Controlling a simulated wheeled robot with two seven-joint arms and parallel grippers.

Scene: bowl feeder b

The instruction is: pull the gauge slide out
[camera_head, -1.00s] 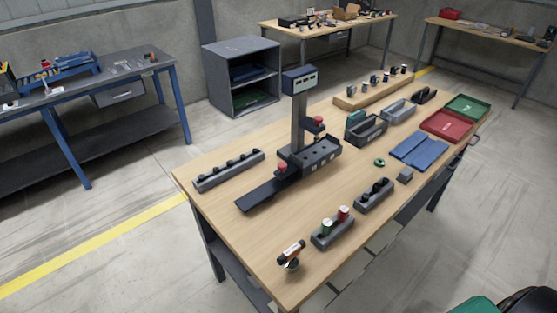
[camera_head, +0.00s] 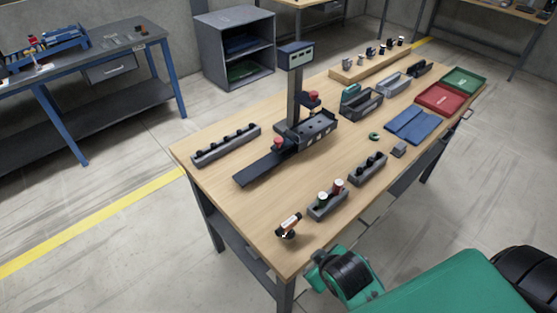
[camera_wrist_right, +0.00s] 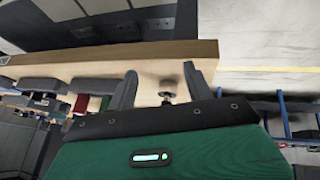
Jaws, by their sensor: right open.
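The gauge (camera_head: 296,95) stands on the wooden table, with a column, a small display box on top and a dark base block. Its flat dark slide (camera_head: 258,172) lies at the front left of the base, with a red knob (camera_head: 278,144) where it meets the base. My right gripper (camera_wrist_right: 160,78) is open in the right wrist view, near the table edge, with a small dark object (camera_wrist_right: 167,95) seen between its fingers. I cannot tell how far that object is from them. In the head view my green right arm shows at the bottom right, away from the slide. My left gripper is out of view.
Wood around the slide is clear.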

